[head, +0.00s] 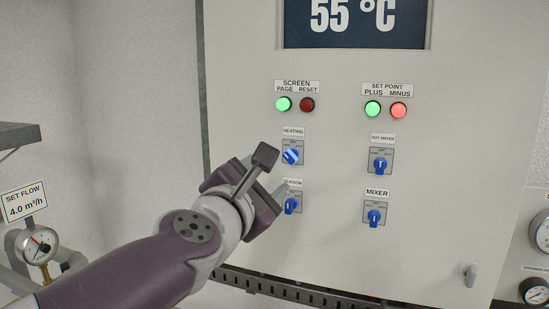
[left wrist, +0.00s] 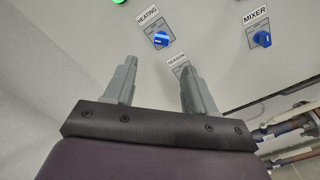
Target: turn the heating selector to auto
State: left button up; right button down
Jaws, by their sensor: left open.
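The heating selector (head: 291,156) is a blue rotary knob on a small grey plate below the HEATING label, on the pale cabinet front. Its handle looks tilted; the position words are too small to read. In the left wrist view, the heating selector (left wrist: 161,39) shows just beyond the fingertips, a little above the gap between them. My left gripper (head: 265,175) is open and empty, in front of the panel, just below and left of the knob and apart from it. In the left wrist view, my left gripper (left wrist: 158,62) has both fingers spread. My right gripper is not in view.
The season selector (head: 290,205) sits close below, partly beside my gripper. The hot water selector (head: 379,166) and mixer selector (head: 375,216) are to the right. Lit buttons and a display (head: 355,22) are above. A gauge (head: 37,244) and pipes stand at left.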

aim_at(290, 157)
pick_arm(q)
jog(key=p+x, duration=0.1)
jog(key=x, duration=1.1)
jog(key=shift+w+d+f, duration=0.15)
grip_shut()
